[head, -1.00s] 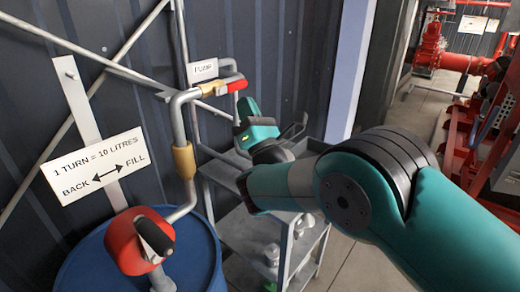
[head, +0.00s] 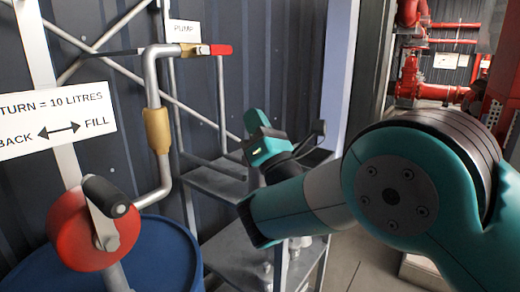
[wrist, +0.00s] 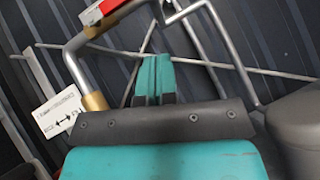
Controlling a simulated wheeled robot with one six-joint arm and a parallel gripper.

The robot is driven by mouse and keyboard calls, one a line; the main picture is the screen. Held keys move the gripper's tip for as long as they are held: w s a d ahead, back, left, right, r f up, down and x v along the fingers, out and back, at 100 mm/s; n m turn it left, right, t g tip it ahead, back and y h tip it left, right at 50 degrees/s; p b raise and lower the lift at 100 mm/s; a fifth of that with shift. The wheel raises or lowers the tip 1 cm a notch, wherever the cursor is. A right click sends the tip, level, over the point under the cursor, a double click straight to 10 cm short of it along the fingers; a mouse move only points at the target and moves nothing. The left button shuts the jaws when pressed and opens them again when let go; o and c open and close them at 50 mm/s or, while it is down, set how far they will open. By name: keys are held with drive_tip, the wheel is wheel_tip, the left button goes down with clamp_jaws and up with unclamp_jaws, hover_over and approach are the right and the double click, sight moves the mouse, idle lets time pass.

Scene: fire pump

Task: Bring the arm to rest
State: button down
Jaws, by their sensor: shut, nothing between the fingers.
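My gripper (head: 256,120) is teal and shows in the middle of the head view, at the end of my bent arm, in front of the dark corrugated wall. It is clear of the pipe and the shelf in the picture. In the wrist view my gripper (wrist: 154,66) has its two teal fingers side by side, shut and empty. The large teal and grey arm links fill the right of the head view.
A red hand-crank pump (head: 82,232) sits on a blue drum (head: 165,255) at the left. A pipe (head: 152,80) with a red-handled valve (head: 220,49) rises beside it. A grey shelf (head: 215,187) stands behind my arm. Red pipework (head: 435,91) is at the back right.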

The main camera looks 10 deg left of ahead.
drive_tip(key=w+d+r+m+t+h, duration=0.2)
drive_tip(key=w+d+m+t+h, duration=0.4)
drive_tip(key=d+m+h, duration=0.95)
drive_tip(key=d+f+m+g+h, duration=0.2)
drive_tip(key=d+f+m+g, duration=0.2)
drive_tip(key=d+m+g, duration=0.45)
drive_tip(key=s+d+f+m+g+p, duration=0.1)
drive_tip(key=s+g, duration=0.4)
drive_tip(key=s, duration=0.6)
drive_tip(key=s+d+f+m+g+y+p, duration=0.1)
drive_tip(key=s+f+m+g, duration=0.3)
drive_tip(key=s, duration=0.8)
drive_tip(key=s+d+f+m+g+y+p, duration=0.1)
drive_tip(key=s+d+f+m+g, duration=0.1)
drive_tip(key=s+g, duration=0.4)
drive_tip(key=s+d+m, duration=0.1)
drive_tip(key=s, duration=0.4)
drive_tip(key=shift+s+f+m, duration=0.4)
drive_tip(key=shift+y, duration=0.25)
